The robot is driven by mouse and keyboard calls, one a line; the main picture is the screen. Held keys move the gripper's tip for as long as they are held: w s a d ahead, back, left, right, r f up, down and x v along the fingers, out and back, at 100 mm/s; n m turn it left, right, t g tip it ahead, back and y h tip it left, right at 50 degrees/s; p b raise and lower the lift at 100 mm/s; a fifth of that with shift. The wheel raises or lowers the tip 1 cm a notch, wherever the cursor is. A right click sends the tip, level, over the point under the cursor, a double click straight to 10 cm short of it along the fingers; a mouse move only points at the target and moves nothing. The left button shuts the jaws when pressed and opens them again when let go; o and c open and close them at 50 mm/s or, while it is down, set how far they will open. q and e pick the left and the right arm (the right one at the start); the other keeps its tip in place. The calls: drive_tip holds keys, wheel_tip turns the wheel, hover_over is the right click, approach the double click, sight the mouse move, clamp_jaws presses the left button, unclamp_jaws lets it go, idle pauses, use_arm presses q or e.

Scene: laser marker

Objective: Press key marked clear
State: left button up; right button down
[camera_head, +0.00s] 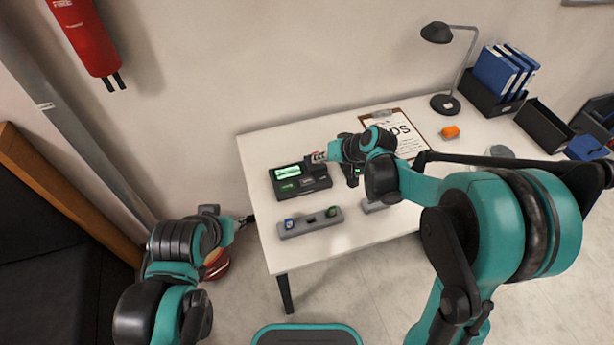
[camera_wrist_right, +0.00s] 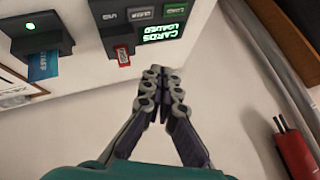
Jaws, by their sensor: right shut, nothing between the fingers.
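The dark marker unit (camera_head: 300,190) stands on the table in the head view, with a lit green display (camera_head: 287,172). In the right wrist view its display (camera_wrist_right: 163,34) reads upside down as "CARDS LOADED". A row of keys lies beyond the display; the middle grey key (camera_wrist_right: 141,13) seems to read "CLEAR", with a green key (camera_wrist_right: 175,9) to its right. My right gripper (camera_wrist_right: 160,82) is shut and empty, apart from the keys; in the head view it (camera_head: 318,157) is at the unit's back right. My left gripper (camera_head: 248,219) is beside the table's left edge, its fingers too small to judge.
A red card (camera_wrist_right: 122,55) sits in the unit's slot. A second dark device (camera_wrist_right: 35,32) holds a blue card (camera_wrist_right: 43,67). A grey tray (camera_head: 305,226) lies in front of the unit.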

drive_tip(key=shift+y, duration=0.6)
drive_tip(key=x, duration=0.3)
drive_tip(key=w+x, duration=0.1)
drive_tip(key=x, duration=0.1)
drive_tip(key=shift+w+f+p, duration=0.1)
drive_tip(key=shift+f+p, duration=0.05)
drive_tip(key=shift+p, duration=0.25)
drive_tip(key=b, duration=0.6)
hover_over(309, 182)
wheel_tip(309, 182, down, 8)
drive_tip(key=shift+r, duration=0.1)
drive_tip(key=shift+f, duration=0.45)
drive_tip(key=shift+f+b, duration=0.45)
drive_tip(key=shift+b, duration=0.2)
